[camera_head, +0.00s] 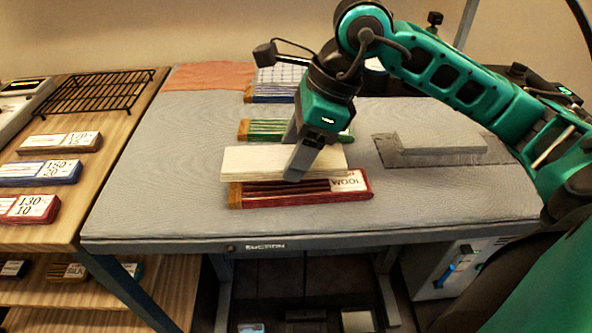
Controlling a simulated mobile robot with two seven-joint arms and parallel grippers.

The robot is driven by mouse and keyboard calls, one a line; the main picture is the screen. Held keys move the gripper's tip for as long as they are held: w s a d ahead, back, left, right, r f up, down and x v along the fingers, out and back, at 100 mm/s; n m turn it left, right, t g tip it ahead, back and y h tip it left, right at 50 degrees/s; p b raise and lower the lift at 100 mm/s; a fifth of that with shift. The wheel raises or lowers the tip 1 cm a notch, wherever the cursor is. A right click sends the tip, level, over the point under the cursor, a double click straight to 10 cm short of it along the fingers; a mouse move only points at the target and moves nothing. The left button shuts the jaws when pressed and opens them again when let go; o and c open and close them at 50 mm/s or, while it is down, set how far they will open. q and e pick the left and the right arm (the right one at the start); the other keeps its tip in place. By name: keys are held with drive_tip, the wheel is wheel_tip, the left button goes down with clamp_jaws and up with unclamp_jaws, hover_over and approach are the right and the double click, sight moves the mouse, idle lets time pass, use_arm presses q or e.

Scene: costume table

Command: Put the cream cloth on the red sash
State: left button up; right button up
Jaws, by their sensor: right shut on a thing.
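The cream cloth (247,164) is a flat folded slab at the middle of the table. My right gripper (296,158) points down and is shut on it, with one finger in front of its near edge. The red sash (300,192) is a folded, striped red bundle with a tan left end and a white label at its right. The cloth covers the sash's back part in the view. I cannot tell whether the cloth touches the sash or hangs just above it. My left gripper is not in view.
A green striped bundle (262,129) lies just behind the cloth. A blue checked bundle (276,84) and an orange cloth (208,76) lie farther back. A grey slab (440,140) on a dark mat (390,157) is at the right. The table's (160,205) front left is clear.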

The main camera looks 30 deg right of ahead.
wheel_tip(320, 180, down, 4)
drive_tip(key=shift+r+b, duration=0.1)
drive_tip(key=shift+b, duration=0.25)
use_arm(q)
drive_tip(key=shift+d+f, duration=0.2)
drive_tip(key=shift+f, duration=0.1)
use_arm(e)
drive_tip(key=shift+f, duration=0.2)
drive_tip(key=o, duration=0.6)
drive_tip(key=shift+f, duration=0.15)
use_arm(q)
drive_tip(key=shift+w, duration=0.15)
use_arm(e)
drive_tip(key=o, duration=0.4)
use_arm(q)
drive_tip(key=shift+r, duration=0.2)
use_arm(e)
drive_tip(key=shift+o, duration=0.2)
drive_tip(key=shift+r, duration=0.3)
drive_tip(key=p+v, duration=0.1)
drive_tip(key=v, duration=0.9)
drive_tip(key=shift+d+r, duration=0.15)
drive_tip(key=shift+r, duration=0.15)
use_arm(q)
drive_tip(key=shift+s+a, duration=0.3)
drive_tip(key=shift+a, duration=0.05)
use_arm(e)
drive_tip(key=shift+s+d+r, duration=0.2)
drive_tip(key=shift+r, duration=0.4)
